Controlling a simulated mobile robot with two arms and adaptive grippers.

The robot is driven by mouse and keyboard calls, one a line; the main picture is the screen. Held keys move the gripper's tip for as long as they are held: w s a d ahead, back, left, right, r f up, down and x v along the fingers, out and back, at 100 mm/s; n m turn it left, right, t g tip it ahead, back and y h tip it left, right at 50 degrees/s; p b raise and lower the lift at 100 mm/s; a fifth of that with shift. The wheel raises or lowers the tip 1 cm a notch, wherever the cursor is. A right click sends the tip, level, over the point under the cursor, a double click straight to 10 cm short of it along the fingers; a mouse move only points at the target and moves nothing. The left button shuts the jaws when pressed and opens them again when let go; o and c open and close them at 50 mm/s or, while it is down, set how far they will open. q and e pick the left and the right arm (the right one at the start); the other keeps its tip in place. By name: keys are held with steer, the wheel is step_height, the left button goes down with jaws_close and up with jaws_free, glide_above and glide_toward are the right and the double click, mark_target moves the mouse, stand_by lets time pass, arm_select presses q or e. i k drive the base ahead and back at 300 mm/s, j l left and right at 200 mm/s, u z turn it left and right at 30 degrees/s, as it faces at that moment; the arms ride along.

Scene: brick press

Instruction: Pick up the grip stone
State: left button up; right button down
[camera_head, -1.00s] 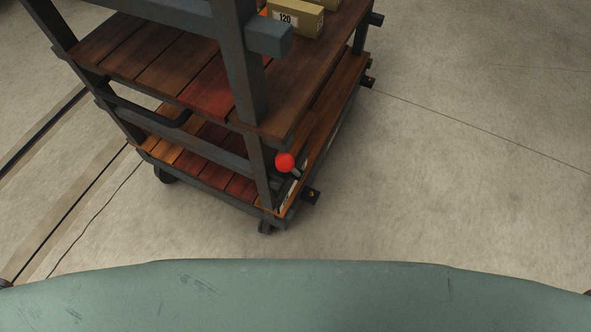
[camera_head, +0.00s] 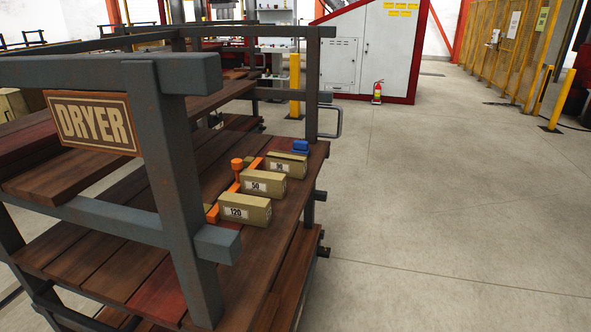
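Three tan blocks with white number labels stand in a row on the wooden shelf of the dryer cart. The nearest block (camera_head: 246,209) reads 120, the middle block (camera_head: 263,185) reads 50, and the label of the far block (camera_head: 287,165) is too small to read surely. I cannot tell which of them is the grip stone. An orange piece with an upright knob (camera_head: 237,168) lies beside the blocks on their left, partly hidden by them. Neither of my grippers is in view.
The cart's dark metal post (camera_head: 180,190) and upper rail (camera_head: 90,76) stand in front, with a DRYER sign (camera_head: 93,122). A blue object (camera_head: 301,147) sits behind the blocks. Open concrete floor (camera_head: 430,190) lies to the right. A fire extinguisher (camera_head: 377,92) stands farther back.

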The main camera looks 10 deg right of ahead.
mark_target(300, 147)
steer(key=i+l+u, duration=0.1)
steer(key=u, duration=0.25)
steer(key=i+l+u, duration=0.1)
steer(key=l+u, duration=0.2)
steer(key=i+l+u, duration=0.1)
steer(key=u, duration=0.25)
steer(key=k+l, duration=0.05)
steer(key=l, duration=0.05)
